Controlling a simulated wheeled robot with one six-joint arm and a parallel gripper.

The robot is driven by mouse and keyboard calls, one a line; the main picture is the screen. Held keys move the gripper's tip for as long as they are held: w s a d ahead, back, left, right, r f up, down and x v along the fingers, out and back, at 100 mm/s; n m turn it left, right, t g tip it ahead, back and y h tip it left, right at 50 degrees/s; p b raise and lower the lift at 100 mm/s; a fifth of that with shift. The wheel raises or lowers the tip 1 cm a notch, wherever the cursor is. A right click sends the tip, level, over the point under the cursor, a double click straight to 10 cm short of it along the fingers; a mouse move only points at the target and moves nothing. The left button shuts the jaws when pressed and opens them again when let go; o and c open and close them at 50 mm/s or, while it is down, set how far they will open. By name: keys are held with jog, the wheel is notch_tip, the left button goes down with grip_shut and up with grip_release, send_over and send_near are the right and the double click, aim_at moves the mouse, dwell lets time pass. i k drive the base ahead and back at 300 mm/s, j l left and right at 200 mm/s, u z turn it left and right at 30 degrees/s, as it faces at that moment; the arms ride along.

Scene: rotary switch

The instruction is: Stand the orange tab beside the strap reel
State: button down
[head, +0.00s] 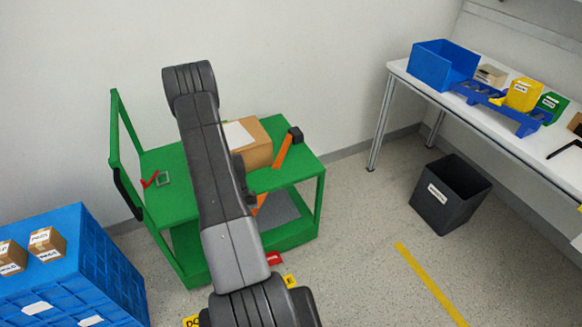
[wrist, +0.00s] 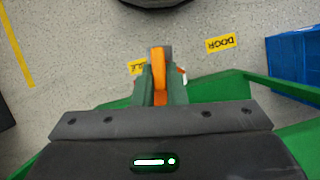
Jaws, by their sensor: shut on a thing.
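The orange tab (wrist: 159,65) stands out between my jaws in the wrist view, with a grey patch at its far end. My gripper (wrist: 160,88) is shut on it. In the head view an orange piece (head: 261,206), likely the same tab, shows beside my arm near the cart's front edge; my arm hides most of my gripper there. A black block with an orange strip (head: 283,151) lies at the right of the green cart's top (head: 296,170). I cannot tell whether it is the strap reel.
A cardboard box (head: 255,150) with a white sheet sits on the cart, and a red check-shaped piece (head: 150,182) lies at its left. A blue crate (head: 95,265) stands at lower left. A black bin (head: 450,195) and a white bench (head: 500,112) stand at right.

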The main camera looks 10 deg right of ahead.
aim_at(307, 155)
jog(key=i+l, duration=0.1)
jog(key=l, duration=0.3)
jog(key=i+l, duration=0.1)
jog(key=l, duration=0.3)
jog(key=i+l, duration=0.1)
jog(key=l, duration=0.3)
jog(key=i+l+z, duration=0.1)
jog(key=l, duration=0.3)
